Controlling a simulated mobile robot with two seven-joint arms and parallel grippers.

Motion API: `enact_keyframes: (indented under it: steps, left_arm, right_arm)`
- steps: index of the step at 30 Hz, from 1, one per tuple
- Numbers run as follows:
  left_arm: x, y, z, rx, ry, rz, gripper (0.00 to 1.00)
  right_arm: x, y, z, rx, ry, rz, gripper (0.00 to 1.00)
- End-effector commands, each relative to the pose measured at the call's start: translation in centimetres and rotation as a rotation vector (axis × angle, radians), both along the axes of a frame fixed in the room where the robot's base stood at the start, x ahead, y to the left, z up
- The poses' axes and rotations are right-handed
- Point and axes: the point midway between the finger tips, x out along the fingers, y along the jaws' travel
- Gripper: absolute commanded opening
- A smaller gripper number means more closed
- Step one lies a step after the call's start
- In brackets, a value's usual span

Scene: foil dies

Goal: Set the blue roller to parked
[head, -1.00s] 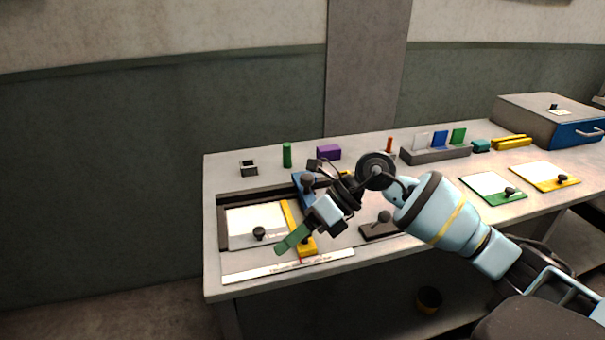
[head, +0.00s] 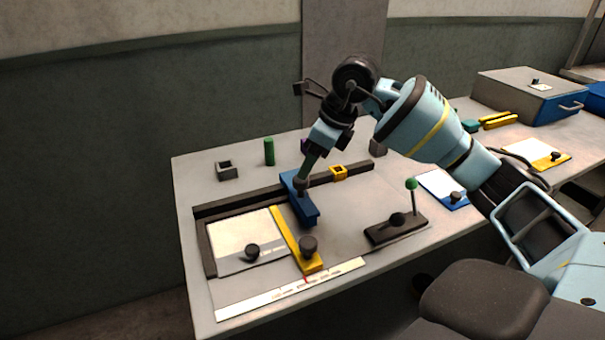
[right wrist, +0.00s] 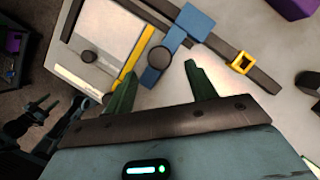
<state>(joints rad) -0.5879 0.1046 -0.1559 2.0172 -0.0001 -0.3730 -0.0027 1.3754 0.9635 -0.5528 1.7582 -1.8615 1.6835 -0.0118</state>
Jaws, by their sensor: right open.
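The blue roller (head: 305,208) is a blue bar with a dark round knob (right wrist: 160,60), set across a dark rail (head: 240,203). It stands just right of a yellow bar (head: 288,233) that has its own dark knob. My right gripper (head: 302,181) points down at the roller's knob. In the right wrist view its green fingers are apart, with the knob showing between their tips; I cannot tell whether they touch it. A yellow square frame (head: 339,173) sits on the rail right of the roller. My left gripper (right wrist: 45,108) shows small at the wrist view's left edge.
A white sheet (head: 232,235) with a black knob lies left of the yellow bar. A white marked strip (head: 295,290) runs along the front edge. A dark base (head: 396,229) with a green-topped lever stands right. A green cylinder (head: 269,151) and grey block (head: 227,171) stand behind.

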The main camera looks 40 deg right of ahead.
Motion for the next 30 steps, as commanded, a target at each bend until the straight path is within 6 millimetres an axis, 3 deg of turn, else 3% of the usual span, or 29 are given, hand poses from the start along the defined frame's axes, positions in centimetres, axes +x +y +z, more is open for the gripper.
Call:
enact_keyframes:
  steps: [9,21,30]
  left_arm:
    - [0.0,0.0,-0.1,0.000,0.001,0.000,0.54]
    - [0.0,0.0,-0.1,0.001,0.001,0.000,0.54]
    - [0.0,0.0,-0.1,0.001,0.000,0.001,0.54]
  right_arm:
    - [1.4,0.9,-3.9,0.002,0.001,0.001,0.56]
    - [1.6,1.0,-4.6,0.001,0.000,0.000,0.56]
    - [1.6,1.0,-4.6,0.001,0.000,0.000,0.18]
